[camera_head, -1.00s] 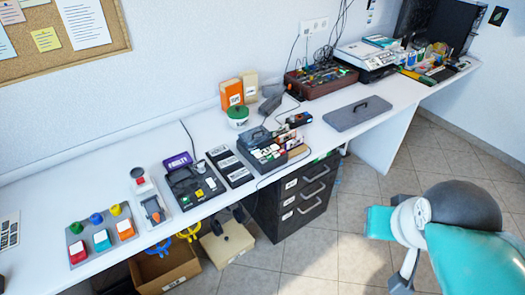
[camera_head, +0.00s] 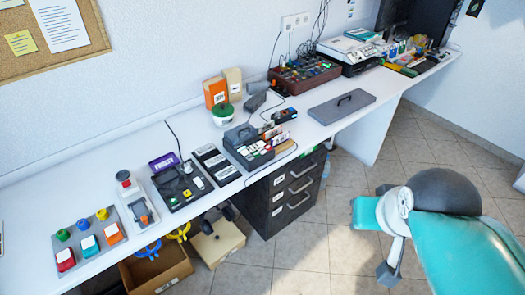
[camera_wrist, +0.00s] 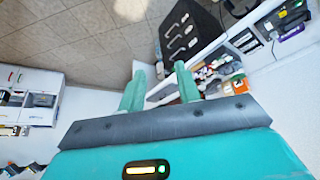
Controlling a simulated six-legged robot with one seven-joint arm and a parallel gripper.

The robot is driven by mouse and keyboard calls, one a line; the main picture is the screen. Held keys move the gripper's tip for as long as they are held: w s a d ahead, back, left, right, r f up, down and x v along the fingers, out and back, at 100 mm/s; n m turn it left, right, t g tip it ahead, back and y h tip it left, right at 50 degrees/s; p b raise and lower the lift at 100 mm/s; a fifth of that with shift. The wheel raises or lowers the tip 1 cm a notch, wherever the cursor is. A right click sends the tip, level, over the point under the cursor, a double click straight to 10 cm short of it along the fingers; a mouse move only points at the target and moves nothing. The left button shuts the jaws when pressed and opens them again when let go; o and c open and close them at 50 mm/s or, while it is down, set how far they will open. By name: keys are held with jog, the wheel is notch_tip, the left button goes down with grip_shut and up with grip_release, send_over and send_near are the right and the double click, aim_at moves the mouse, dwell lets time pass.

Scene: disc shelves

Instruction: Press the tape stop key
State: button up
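No key in view can be read as the tape stop key; labels are too small. A black device (camera_head: 172,199) with a yellow label, a small green spot and a pale key sits on the white desk, left of centre. Another dark unit (camera_head: 238,153) with a handle and several white keys stands to its right. My gripper (camera_wrist: 160,80) shows in the wrist view with its two teal fingers apart and nothing between them. It is clear of the desk things, which appear beyond it. In the head view my teal arm is at the lower right; its fingertips are not clearly seen.
A panel (camera_head: 90,241) with coloured buttons and a grey box (camera_head: 131,196) with a red button stand at the left. A grey handled plate (camera_head: 341,107) and a brown box (camera_head: 308,80) lie farther right. Black drawers (camera_head: 292,192) and a cardboard box (camera_head: 155,270) are below. The right floor is open.

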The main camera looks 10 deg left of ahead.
grip_shut()
dwell(1.5)
